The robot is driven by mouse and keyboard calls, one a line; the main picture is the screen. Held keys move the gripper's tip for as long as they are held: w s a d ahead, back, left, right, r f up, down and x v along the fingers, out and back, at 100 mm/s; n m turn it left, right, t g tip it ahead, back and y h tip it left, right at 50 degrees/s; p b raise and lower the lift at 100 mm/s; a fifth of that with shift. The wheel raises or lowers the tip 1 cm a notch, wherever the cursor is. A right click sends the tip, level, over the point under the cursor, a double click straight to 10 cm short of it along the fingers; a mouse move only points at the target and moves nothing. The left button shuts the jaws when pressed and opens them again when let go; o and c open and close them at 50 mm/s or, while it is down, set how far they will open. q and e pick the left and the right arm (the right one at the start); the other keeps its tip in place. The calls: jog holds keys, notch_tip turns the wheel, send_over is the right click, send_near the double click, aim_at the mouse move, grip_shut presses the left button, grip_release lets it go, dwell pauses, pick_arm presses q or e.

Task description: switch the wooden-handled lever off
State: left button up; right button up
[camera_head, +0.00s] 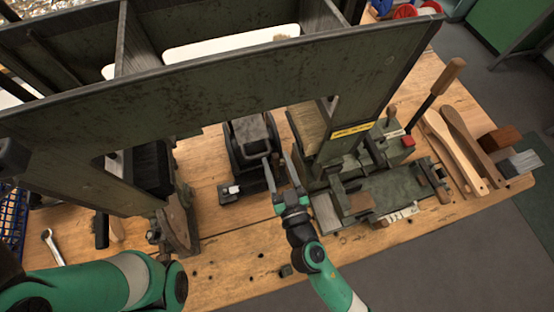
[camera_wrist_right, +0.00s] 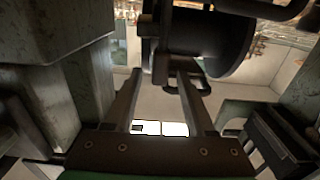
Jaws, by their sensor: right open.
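The wooden-handled lever (camera_head: 433,96) stands at the right side of the bench machine in the head view. Its dark rod leans up and to the right and ends in a wooden grip. My right gripper (camera_head: 275,160) is well to the left of the lever, in front of a black device near the middle of the bench. In the right wrist view, its two fingers (camera_wrist_right: 157,82) are apart with nothing visibly held between them. The lever cannot be made out in that view. My left arm enters at the lower left, but its gripper is not visible.
A large green metal frame (camera_head: 210,85) crosses above the bench (camera_head: 225,270). A green machine (camera_head: 395,185) with a red button (camera_head: 408,141) stands between my right gripper and the lever. Wooden brush handles (camera_head: 460,150) lie to the right. A wrench (camera_head: 52,246) lies at left.

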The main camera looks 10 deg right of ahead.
jog(key=shift+w, duration=0.2)
grip_shut()
dwell(1.3)
